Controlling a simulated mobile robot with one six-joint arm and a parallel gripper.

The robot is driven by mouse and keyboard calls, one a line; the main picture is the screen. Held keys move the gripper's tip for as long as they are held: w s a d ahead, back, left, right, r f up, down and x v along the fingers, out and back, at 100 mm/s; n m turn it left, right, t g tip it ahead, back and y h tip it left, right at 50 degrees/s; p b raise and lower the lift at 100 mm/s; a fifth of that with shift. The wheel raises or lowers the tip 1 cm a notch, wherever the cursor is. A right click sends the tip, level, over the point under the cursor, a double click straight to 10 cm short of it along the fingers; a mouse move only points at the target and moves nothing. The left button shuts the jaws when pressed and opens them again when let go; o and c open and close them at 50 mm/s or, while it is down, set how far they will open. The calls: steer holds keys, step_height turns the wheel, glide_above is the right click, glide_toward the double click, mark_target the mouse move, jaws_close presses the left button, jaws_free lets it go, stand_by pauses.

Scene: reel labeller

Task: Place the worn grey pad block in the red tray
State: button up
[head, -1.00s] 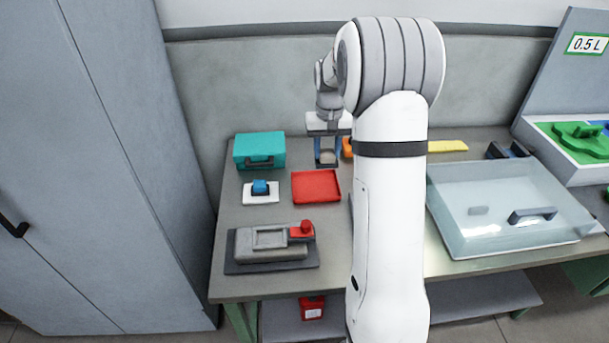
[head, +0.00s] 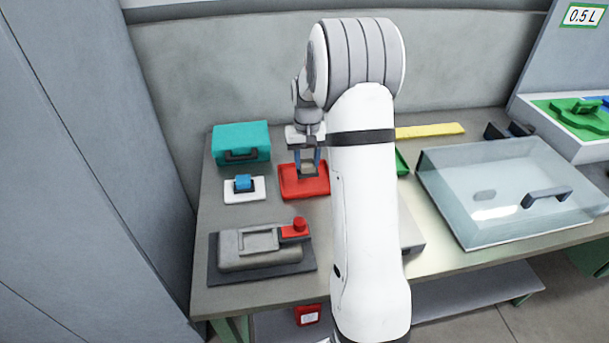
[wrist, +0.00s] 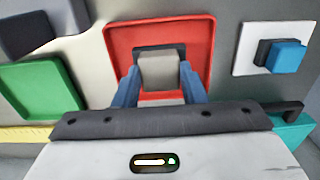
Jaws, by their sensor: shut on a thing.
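The worn grey pad block (wrist: 158,71) is between the blue fingers of my gripper (wrist: 158,84) in the wrist view. My gripper (head: 307,164) is shut on it and points down. The block also shows between the fingertips in the head view (head: 308,169). The red tray (head: 289,189) lies on the bench right below my gripper. In the wrist view the red tray (wrist: 201,32) surrounds the block on the picture. I cannot tell whether the block touches the tray floor.
A teal case (head: 242,143) stands behind left. A blue block on a white plate (head: 234,194) lies left of the tray, with a grey device with a red knob (head: 262,250) in front. A green tray (wrist: 40,90) lies beside the red one. A clear cover (head: 500,190) stands at right.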

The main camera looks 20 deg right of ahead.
mark_target(307, 173)
steer(key=shift+f+p, duration=0.3)
steer(key=shift+f, duration=2.3)
steer(key=shift+f, duration=0.1)
steer(key=o, duration=1)
